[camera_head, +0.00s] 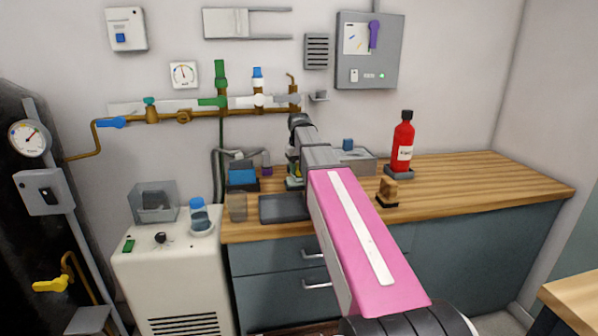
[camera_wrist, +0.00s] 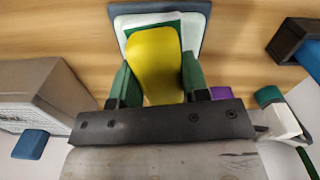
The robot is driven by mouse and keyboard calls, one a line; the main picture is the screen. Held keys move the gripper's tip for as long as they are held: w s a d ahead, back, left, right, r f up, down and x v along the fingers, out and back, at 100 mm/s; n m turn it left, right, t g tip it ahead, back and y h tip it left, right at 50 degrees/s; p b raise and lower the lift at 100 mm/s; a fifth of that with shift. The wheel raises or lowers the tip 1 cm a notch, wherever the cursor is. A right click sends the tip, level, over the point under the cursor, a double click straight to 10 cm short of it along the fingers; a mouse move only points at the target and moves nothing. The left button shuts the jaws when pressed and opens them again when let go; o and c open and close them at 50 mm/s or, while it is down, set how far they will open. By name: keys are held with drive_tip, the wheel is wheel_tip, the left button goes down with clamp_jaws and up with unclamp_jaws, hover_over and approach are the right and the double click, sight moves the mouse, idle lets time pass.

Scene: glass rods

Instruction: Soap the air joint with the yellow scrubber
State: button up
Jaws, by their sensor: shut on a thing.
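The yellow scrubber (camera_wrist: 156,62) sits between the green fingers of my gripper (camera_wrist: 158,82) in the wrist view, and the fingers are shut on it. A green edge shows around its far end. Beyond it is a white dish with a blue-grey rim (camera_wrist: 202,12) on the wooden counter; I cannot tell whether the scrubber touches it. In the head view my gripper (camera_head: 294,172) is low over the counter, mostly hidden by my pink arm. The brass air pipe (camera_head: 215,112) runs along the wall, with several valves and joints; I cannot tell which is the air joint.
A grey bin (camera_head: 357,163) stands right of my gripper and a blue box (camera_head: 242,178) left of it. A red bottle (camera_head: 403,145) and a brown brush-like block (camera_head: 388,190) are further right. A dark tray (camera_head: 282,208) lies at the front. The counter's right end is clear.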

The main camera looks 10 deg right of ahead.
drive_tip(key=shift+r, duration=2.95)
drive_tip(key=shift+w, duration=0.1)
